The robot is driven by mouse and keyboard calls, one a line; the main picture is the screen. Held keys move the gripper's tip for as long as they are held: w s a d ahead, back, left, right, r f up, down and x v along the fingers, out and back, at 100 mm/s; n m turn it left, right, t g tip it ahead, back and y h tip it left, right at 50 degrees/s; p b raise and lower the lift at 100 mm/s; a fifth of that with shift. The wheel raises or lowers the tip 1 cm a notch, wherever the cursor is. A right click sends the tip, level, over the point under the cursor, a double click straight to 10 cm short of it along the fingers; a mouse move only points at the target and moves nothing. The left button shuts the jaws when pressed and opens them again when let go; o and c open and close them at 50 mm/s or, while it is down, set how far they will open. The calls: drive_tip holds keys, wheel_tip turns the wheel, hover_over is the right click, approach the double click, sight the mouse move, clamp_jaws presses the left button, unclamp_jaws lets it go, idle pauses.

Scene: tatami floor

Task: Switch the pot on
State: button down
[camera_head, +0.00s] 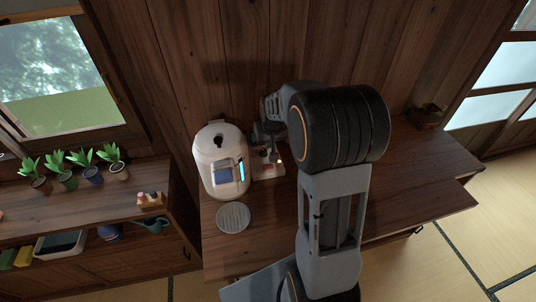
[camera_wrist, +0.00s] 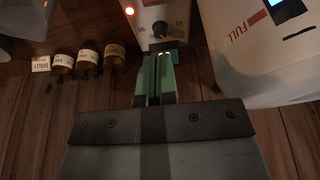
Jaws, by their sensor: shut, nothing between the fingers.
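The white pot (camera_head: 212,150) stands on the wooden counter against the wall, with a lit blue strip and a dark panel on its front. It also shows at the right of the wrist view (camera_wrist: 245,50), with a red FULL mark.
Several small brown labelled bottles (camera_wrist: 88,62) and a small card (camera_wrist: 41,63) lie left of my gripper in the wrist view. A round grey disc (camera_head: 233,217) is in front of the pot. Potted plants (camera_head: 75,170) line a left shelf. The right counter (camera_head: 430,165) is mostly clear.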

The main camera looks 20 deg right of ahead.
drive_tip(key=s+a+r+n, duration=0.1)
drive_tip(key=s+a+r, duration=0.3)
drive_tip(key=s, duration=0.6)
drive_tip(key=s+a+r+n+t, duration=0.1)
drive_tip(key=s+a+r, duration=0.4)
drive_tip(key=s, duration=0.4)
drive_tip(key=shift+s+a+r+y, duration=0.2)
drive_tip(key=shift+s+a+y, duration=0.1)
drive_tip(key=shift+s+a, duration=0.15)
